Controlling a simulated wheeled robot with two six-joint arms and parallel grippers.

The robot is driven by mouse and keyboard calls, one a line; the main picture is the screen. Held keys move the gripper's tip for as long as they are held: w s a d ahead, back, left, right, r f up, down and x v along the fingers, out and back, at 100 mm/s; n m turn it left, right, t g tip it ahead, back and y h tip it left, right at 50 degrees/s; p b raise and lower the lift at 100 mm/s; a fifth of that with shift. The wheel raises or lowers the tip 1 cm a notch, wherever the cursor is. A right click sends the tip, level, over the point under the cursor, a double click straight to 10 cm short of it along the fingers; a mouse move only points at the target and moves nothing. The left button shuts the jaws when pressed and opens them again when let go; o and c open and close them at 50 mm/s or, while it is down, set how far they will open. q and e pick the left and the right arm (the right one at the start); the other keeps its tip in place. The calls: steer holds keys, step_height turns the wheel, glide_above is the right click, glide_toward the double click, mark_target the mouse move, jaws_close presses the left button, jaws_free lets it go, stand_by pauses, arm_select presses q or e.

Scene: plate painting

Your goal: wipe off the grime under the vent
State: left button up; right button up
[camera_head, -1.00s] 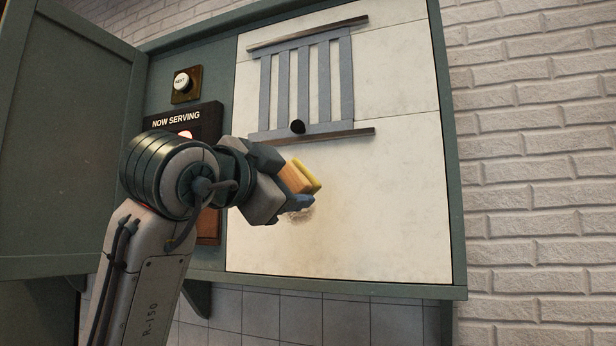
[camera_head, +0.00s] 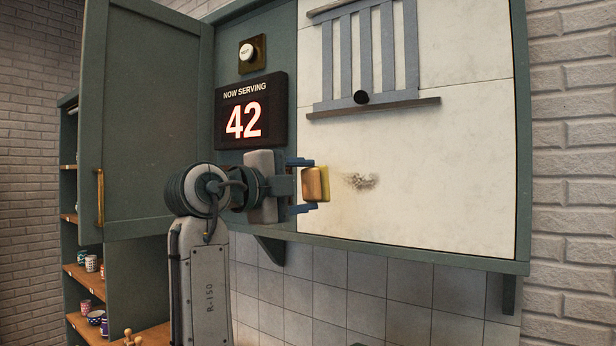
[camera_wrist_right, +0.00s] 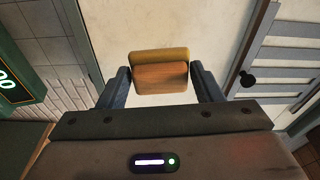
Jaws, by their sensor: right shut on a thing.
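The grime (camera_head: 358,182) is a dark smudge on the cream panel (camera_head: 440,190), below the grey slatted vent (camera_head: 372,105). My right gripper (camera_head: 309,186) is shut on a block with a wooden-coloured back and a yellow pad (camera_head: 323,184). The block sits just left of the grime in the head view. I cannot tell whether the pad touches the panel. In the right wrist view the block (camera_wrist_right: 160,75) is between the two blue fingers, and the grime is not visible. My left gripper is not in view.
A lit "NOW SERVING 42" display (camera_head: 250,110) and a round button (camera_head: 248,52) are left of the panel. An open green cabinet door (camera_head: 150,110) stands further left. Shelves with cups (camera_head: 92,262) are at lower left. A dark round knob (camera_head: 361,97) sits on the vent's lower edge.

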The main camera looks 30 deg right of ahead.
steer(key=x, duration=0.1)
steer(key=p+x, duration=0.1)
steer(key=x, duration=0.3)
steer(key=shift+w+a+p, duration=0.15)
steer(key=shift+w+p, duration=0.15)
steer(key=shift+w, duration=0.1)
steer(key=shift+x, duration=1.15)
steer(key=shift+s+d+f+b, duration=0.1)
steer(key=shift+s+d+b, duration=0.05)
steer(key=shift+s+b, duration=0.3)
steer(key=shift+s+d+f+b, duration=0.15)
steer(key=shift+s+b, duration=0.15)
steer(key=shift+s, duration=0.25)
steer(key=shift+s+d+r+b, duration=0.1)
steer(key=shift+s+d+b, duration=0.1)
steer(key=shift+s, duration=0.25)
steer(key=shift+s+d+r+b, duration=0.1)
steer(key=shift+s+d+b, duration=0.05)
steer(key=shift+s, duration=0.3)
steer(key=shift+s+d+f+b, duration=0.1)
steer(key=shift+s+d+b, duration=0.25)
steer(key=shift+s+b, duration=0.25)
steer(key=shift+s+d+b, duration=0.15)
steer(key=shift+s+d, duration=0.1)
steer(key=shift+s, duration=0.3)
steer(key=shift+s+d+b, duration=0.15)
steer(key=shift+s+d, duration=0.1)
steer(key=shift+s, duration=0.35)
